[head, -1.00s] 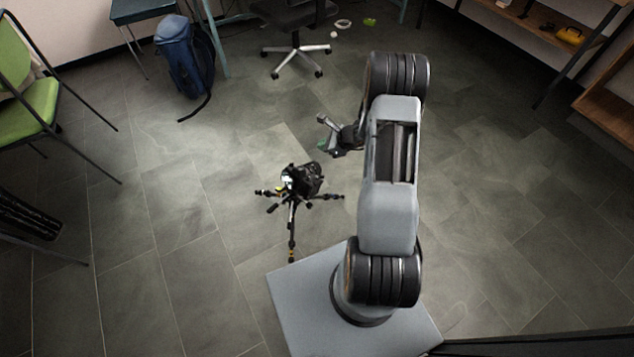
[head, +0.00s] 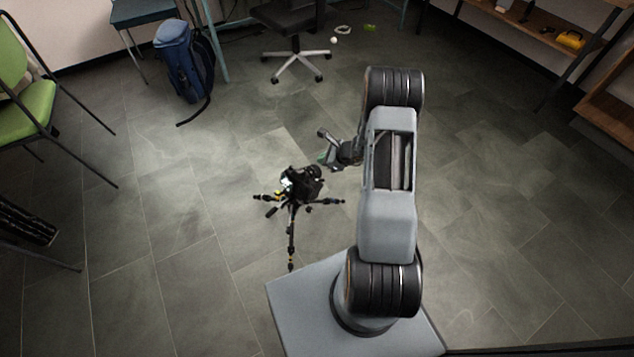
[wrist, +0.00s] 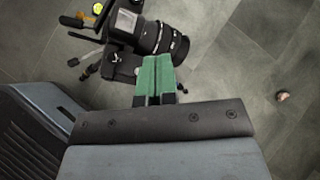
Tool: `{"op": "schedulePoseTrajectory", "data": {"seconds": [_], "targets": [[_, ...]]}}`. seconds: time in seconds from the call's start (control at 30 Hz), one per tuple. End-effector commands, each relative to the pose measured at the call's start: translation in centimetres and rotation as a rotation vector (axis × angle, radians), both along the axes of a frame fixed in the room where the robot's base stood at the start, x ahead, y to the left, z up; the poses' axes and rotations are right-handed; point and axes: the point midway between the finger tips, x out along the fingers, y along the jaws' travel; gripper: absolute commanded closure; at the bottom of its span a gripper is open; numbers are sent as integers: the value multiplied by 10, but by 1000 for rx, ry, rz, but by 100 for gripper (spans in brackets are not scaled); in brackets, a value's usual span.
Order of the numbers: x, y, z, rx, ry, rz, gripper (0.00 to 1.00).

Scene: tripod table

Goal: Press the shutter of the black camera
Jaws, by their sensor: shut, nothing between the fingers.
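The black camera (head: 303,184) sits on a black tripod (head: 291,228) that stands on the floor, just left of my arm. In the wrist view the camera (wrist: 125,28) is at the top, with its lens (wrist: 163,42) pointing right. My gripper (head: 324,158) is close to the camera, at its upper right in the head view. In the wrist view the green fingertips (wrist: 155,72) of my gripper are together with nothing between them. They overlap the camera's near edge below the lens; I cannot tell whether they touch it. The shutter button is not clearly visible.
A blue backpack (head: 186,62) and an office chair (head: 294,40) stand at the back. A green chair (head: 28,100) is at the left. A wooden shelf (head: 530,25) is at the upper right. The floor around the tripod is clear.

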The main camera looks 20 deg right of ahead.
Motion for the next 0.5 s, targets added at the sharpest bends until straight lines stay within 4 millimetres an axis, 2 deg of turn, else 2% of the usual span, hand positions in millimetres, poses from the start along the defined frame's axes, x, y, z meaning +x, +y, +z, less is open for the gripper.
{"op": "schedulePoseTrajectory", "data": {"seconds": [0.03, 0.23, 0.5], "targets": [[-1, 3, -11, 1, 1, 1, 100], [-5, 11, -32, 0, 1, 1, 100], [-8, 18, -46, 0, 1, 1, 100]]}}
